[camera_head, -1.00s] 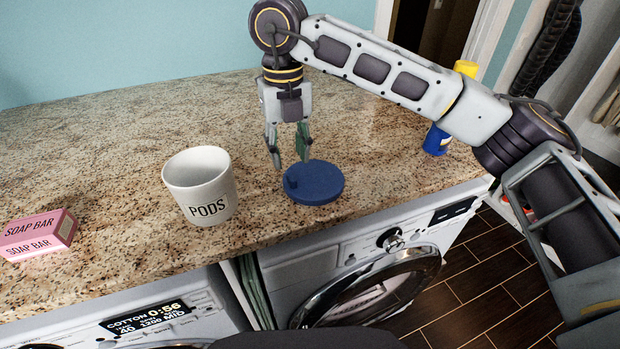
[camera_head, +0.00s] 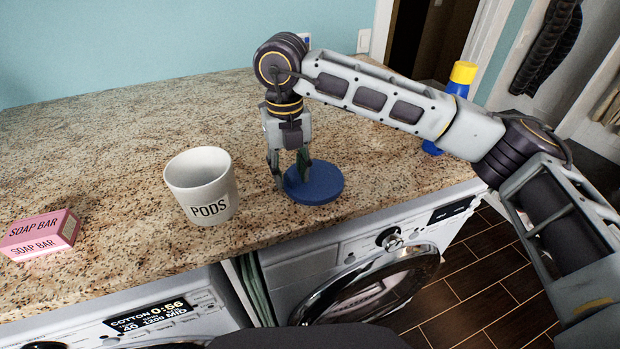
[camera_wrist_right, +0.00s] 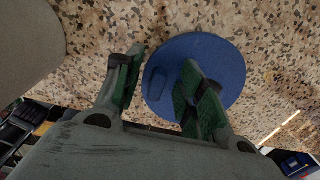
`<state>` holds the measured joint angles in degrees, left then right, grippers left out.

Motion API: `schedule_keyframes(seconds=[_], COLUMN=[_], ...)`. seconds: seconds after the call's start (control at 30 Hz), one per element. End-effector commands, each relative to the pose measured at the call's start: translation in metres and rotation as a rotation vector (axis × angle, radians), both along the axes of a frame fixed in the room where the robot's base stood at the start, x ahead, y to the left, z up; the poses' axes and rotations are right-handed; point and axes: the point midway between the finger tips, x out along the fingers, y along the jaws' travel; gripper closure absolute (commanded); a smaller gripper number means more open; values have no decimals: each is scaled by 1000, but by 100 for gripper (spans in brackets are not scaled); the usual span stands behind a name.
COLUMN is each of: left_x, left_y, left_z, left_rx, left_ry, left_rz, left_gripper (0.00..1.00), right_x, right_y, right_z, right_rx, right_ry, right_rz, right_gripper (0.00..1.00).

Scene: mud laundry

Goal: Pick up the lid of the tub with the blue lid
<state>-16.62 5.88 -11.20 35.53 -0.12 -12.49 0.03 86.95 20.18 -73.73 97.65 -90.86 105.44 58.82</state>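A round blue lid (camera_head: 322,186) with a small raised grip lies flat on the counter, right of an open white tub (camera_head: 203,190) marked PODS. My right gripper (camera_head: 291,178) points down over the lid's left part, its fingers spread. In the right wrist view the raised grip of the lid (camera_wrist_right: 226,72) shows between the open fingers (camera_wrist_right: 162,68), one finger beyond the lid's edge and one over its top. I cannot tell whether the fingers touch the lid. My left gripper is not in view.
A pink soap bar box (camera_head: 40,236) lies at the counter's left. A blue bottle with a yellow cap (camera_head: 463,73) stands behind my right arm. The speckled counter (camera_head: 110,130) is clear at the back left; its front edge is above the washing machines.

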Motion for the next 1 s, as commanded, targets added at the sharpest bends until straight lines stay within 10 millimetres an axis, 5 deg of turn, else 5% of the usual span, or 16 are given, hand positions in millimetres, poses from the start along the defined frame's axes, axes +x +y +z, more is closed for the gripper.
schedule_keyframes(seconds=[0.33, 0.77, 1.0], left_x=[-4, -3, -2], left_y=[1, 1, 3], left_z=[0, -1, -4], left_rx=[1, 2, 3], left_ry=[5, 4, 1], left_rz=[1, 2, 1], left_gripper=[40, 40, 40], right_x=[0, 0, 0], right_y=[0, 0, 0], right_z=[0, 4, 26], right_rx=[0, 0, 1], right_ry=[0, -1, -3], right_rz=[0, 0, 0], right_gripper=[100, 100, 100])
